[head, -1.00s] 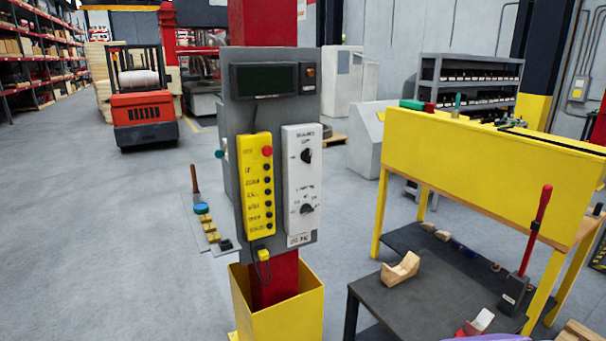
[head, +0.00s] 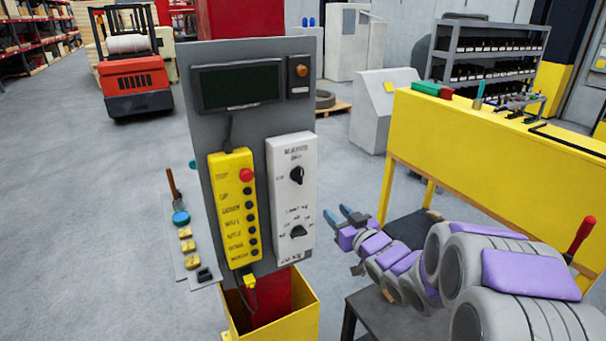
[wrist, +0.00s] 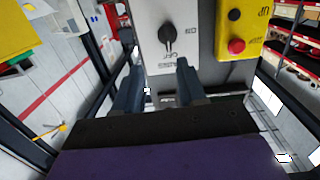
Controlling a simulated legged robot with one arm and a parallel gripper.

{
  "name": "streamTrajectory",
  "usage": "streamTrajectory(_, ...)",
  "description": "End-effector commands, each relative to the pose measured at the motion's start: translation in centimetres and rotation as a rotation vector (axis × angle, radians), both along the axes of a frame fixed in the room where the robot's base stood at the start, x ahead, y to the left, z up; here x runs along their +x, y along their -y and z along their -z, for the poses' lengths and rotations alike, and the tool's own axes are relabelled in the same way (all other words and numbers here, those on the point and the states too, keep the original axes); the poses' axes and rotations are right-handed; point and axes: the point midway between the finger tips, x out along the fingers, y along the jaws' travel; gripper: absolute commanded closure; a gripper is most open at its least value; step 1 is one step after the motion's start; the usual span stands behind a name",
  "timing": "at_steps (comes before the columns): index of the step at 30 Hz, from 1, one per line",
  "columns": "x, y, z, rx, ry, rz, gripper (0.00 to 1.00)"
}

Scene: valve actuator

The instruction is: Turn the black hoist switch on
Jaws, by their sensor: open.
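A white control box (head: 291,215) on the grey panel carries two black rotary knobs. The upper black switch (head: 297,174) has small lettering around it, with OFF above. It also shows in the wrist view (wrist: 167,38), upside down, with ON at its right and OFF below; the knob stands roughly in line with OFF. My gripper (head: 341,214) is open and empty, right of the box and lower than the upper switch. In the wrist view its fingertips (wrist: 160,70) are short of the switch and apart from it.
A yellow button box (head: 235,208) with a red button sits left of the white box. The lower black knob (head: 298,231) is below the switch. A yellow bench (head: 480,150) and dark table (head: 372,320) stand at the right. Grey floor is open at left.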

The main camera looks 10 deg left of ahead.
Motion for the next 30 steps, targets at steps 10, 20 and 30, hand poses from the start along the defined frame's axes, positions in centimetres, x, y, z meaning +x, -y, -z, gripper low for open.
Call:
streamTrajectory(10,1.7,-2.2,-0.6,0.041,0.039,-0.042,0.6)
streamTrajectory(20,6.4,-5.4,-0.5,0.04,0.037,-0.04,0.6)
streamTrajectory(30,10.8,-8.3,-0.6,0.039,0.036,-0.038,0.6)
